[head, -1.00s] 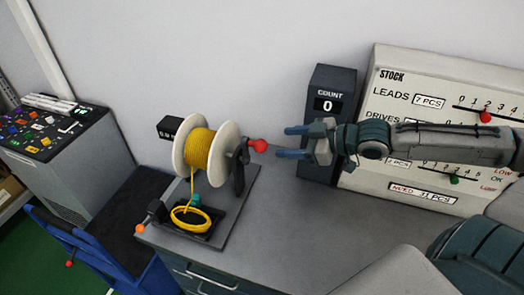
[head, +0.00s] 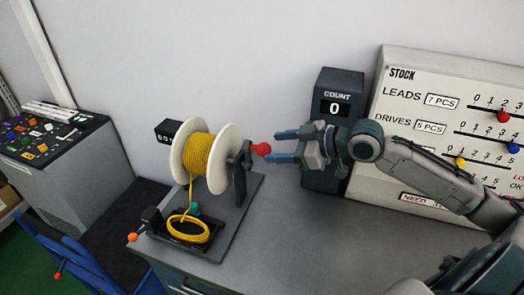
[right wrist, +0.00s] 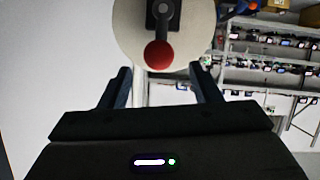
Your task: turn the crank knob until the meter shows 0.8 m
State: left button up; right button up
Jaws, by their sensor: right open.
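The red crank knob (head: 262,149) sticks out to the right of the spool on a dark stand. It also shows in the right wrist view (right wrist: 159,55), below the crank's hub and in front of the pale spool flange (right wrist: 130,35). The spool (head: 208,156) carries yellow cable, with a yellow coil (head: 187,229) in the tray below. The meter (head: 168,131) is a small dark box left of the spool; its digits are too small to read surely. My right gripper (head: 276,147) is open, its blue fingers pointing left close to the knob. My left gripper is out of view.
A dark counter box (head: 334,106) reading 0 stands behind my right gripper. A stock board (head: 400,150) with coloured sliders stands at the right. An orange-tipped lever (head: 133,237) is at the stand's front left. The grey bench (head: 290,240) is clear in front.

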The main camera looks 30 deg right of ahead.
aim_at(269, 146)
jog(key=shift+w+a+f, duration=0.15)
jog(key=shift+w+a, duration=0.05)
jog(key=shift+w, duration=0.2)
jog(key=shift+p+x, duration=1)
jog(key=shift+x, duration=1.2)
jog(key=shift+f, duration=0.1)
jog(key=c, duration=1)
jog(key=shift+w+d+f+b, duration=0.2)
jog(key=shift+w+d+b, duration=0.2)
jog(key=shift+d+b, duration=0.1)
jog(key=shift+w+d+f, duration=0.15)
jog(key=shift+w+d, duration=0.3)
jog(key=shift+d, duration=0.05)
